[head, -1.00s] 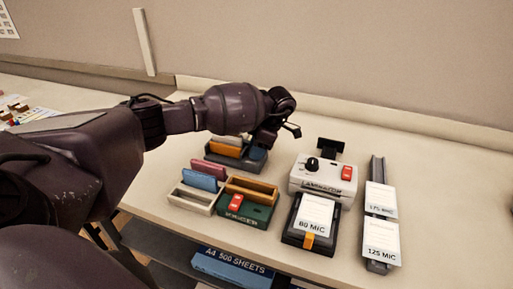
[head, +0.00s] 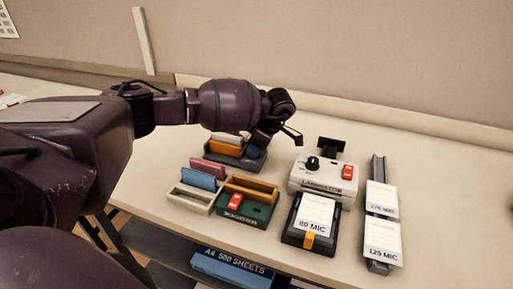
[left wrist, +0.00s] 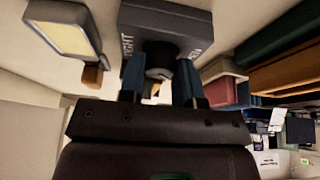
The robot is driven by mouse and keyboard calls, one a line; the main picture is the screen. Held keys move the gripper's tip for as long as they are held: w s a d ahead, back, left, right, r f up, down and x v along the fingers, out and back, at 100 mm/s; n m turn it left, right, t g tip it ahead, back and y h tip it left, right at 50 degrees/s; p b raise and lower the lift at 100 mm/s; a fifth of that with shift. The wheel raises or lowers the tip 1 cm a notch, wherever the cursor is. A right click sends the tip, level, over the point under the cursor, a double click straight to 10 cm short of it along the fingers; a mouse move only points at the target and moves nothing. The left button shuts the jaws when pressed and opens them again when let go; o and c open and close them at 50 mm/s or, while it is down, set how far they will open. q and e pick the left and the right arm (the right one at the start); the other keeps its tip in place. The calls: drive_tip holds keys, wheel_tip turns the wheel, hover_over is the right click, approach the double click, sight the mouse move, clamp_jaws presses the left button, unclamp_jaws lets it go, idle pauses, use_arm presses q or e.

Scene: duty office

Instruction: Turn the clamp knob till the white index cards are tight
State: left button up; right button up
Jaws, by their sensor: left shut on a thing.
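A dark grey clamp block (head: 232,157) stands on the desk behind the other trays, with an orange piece (head: 226,147) in it. A thin pale strip behind the orange piece may be the white index cards; most of it is hidden. My left gripper (head: 259,145) reaches down over the block's right end. In the left wrist view my left gripper (left wrist: 160,82) is shut on the clamp knob (left wrist: 160,73), one finger on each side. Behind the knob is the grey block (left wrist: 165,22) with partly readable lettering. My right gripper is not in view.
A white tray (head: 188,203) with blue and pink cards, a wooden box (head: 250,185) and a green box (head: 258,213) stand close in front. A white laminator (head: 322,182), a black tray (head: 300,238) and a rail with cards (head: 378,266) are to the right.

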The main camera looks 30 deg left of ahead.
use_arm(q)
drive_tip(key=shift+m+t, duration=0.4)
drive_tip(key=shift+m, duration=0.7)
drive_tip(key=o, duration=0.6)
drive_tip(key=shift+r, duration=0.15)
drive_tip(key=v, duration=1)
drive_tip(key=shift+s+d+r, duration=0.1)
drive_tip(key=shift+d+r, duration=0.15)
